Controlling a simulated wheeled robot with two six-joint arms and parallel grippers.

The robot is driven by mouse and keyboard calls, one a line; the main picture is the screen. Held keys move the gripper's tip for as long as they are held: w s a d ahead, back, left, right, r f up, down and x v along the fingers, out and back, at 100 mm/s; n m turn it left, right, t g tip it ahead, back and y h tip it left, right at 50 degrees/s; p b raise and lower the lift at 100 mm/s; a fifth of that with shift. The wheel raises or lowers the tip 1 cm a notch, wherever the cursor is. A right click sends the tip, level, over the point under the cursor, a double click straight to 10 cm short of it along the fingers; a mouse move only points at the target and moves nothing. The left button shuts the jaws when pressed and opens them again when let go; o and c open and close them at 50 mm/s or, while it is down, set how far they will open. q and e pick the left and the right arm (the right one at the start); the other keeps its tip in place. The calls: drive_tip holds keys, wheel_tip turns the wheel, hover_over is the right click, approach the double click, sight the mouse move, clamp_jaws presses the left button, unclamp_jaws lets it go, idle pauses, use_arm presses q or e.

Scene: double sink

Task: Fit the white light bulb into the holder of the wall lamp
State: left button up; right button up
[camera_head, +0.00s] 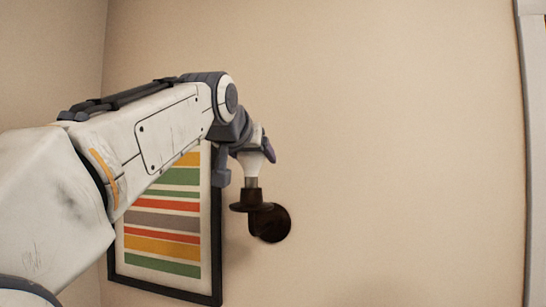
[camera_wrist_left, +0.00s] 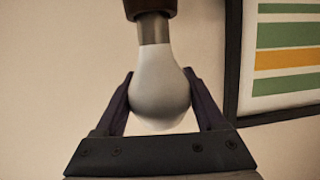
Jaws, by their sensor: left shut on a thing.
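The white light bulb (camera_head: 252,166) is held upright with its grey metal base pointing down. My left gripper (camera_head: 262,148) is shut on its glass, with one finger on each side in the left wrist view (camera_wrist_left: 160,95). The bulb (camera_wrist_left: 158,80) has its base end at the dark holder (camera_wrist_left: 150,8) of the wall lamp. In the head view the dark wall lamp (camera_head: 268,222) is fixed to the wall, its cup right under the bulb's base. Much of the base still shows above the cup; how deep its end sits inside is hidden. My right gripper is not in view.
A framed picture with coloured stripes (camera_head: 165,240) hangs on the wall to the left of the lamp, behind my left arm. It also shows at the right of the left wrist view (camera_wrist_left: 285,50). The wall right of the lamp is bare up to a white frame edge (camera_head: 533,150).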

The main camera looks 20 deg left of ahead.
sight(247, 157)
use_arm(q)
drive_tip(key=shift+f+b, duration=0.9)
drive_tip(key=shift+f, duration=0.15)
drive_tip(key=o, duration=0.9)
drive_tip(key=shift+r, duration=0.1)
drive_tip(key=shift+o, duration=0.2)
drive_tip(key=b+v, duration=0.2)
drive_tip(key=v, duration=0.8)
drive_tip(key=shift+s+r+b, duration=0.1)
drive_tip(key=shift+s+b, duration=0.15)
drive_tip(key=shift+b, duration=0.05)
drive_tip(key=shift+w, duration=0.1)
